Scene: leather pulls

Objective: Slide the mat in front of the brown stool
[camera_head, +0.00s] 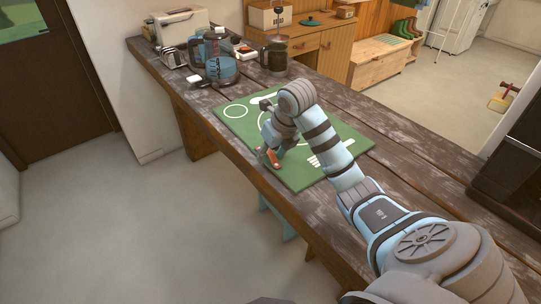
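The green mat (236,124) lies flat on the dark wooden table, printed with a white plate ring and cutlery shapes. My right arm reaches across it and hides its middle. My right gripper (268,153) is low at the mat's near edge, beside a small orange-brown tab (273,159). I cannot tell whether its fingers are closed on the tab. Light-blue legs (282,226) of what looks like a stool show below the table's near edge. I cannot make out a brown stool clearly. My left gripper is out of view.
A black object (515,160) stands at the right edge. The table surface (400,135) right of the mat is clear.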

